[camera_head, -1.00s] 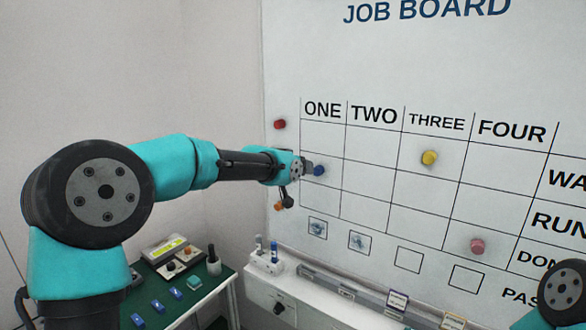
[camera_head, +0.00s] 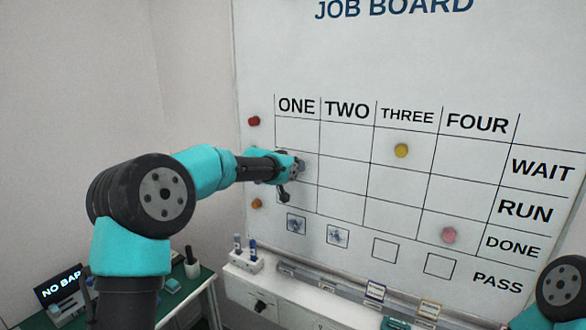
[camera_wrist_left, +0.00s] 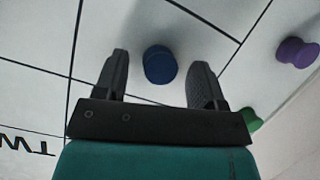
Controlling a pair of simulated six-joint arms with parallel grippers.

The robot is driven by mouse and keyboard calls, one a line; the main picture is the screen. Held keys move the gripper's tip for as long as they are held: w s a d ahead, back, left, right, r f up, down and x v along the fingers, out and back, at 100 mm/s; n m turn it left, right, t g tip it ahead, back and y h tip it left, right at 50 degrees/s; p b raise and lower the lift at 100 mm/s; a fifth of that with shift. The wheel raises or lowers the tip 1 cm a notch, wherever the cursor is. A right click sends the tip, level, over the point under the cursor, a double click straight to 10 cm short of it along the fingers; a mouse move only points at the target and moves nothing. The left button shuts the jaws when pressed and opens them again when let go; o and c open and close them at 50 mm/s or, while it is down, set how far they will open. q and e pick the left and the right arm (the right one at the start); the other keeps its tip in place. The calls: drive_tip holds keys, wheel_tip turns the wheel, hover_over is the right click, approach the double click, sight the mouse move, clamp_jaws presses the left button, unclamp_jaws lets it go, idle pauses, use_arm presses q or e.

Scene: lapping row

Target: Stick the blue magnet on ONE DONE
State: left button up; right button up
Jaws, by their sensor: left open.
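The blue magnet (camera_wrist_left: 160,65) is on the board in column ONE, in the RUN row. In the left wrist view it lies between my left gripper's (camera_wrist_left: 157,78) two spread fingers, with a gap on each side. In the head view my left gripper (camera_head: 298,166) is at the board and hides the magnet. The ONE DONE cell (camera_head: 306,201) is directly below, and its visible part is bare. My right gripper is out of view.
A red magnet (camera_head: 253,121) and an orange one (camera_head: 257,203) sit left of the grid. The wrist view also shows purple (camera_wrist_left: 297,52) and green (camera_wrist_left: 243,120) magnets. Yellow (camera_head: 401,150) and pink (camera_head: 449,235) magnets are farther right. A ledge (camera_head: 290,268) runs below the board.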

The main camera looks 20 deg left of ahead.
use_arm(q)
drive_tip(key=c, duration=1)
idle(0.8)
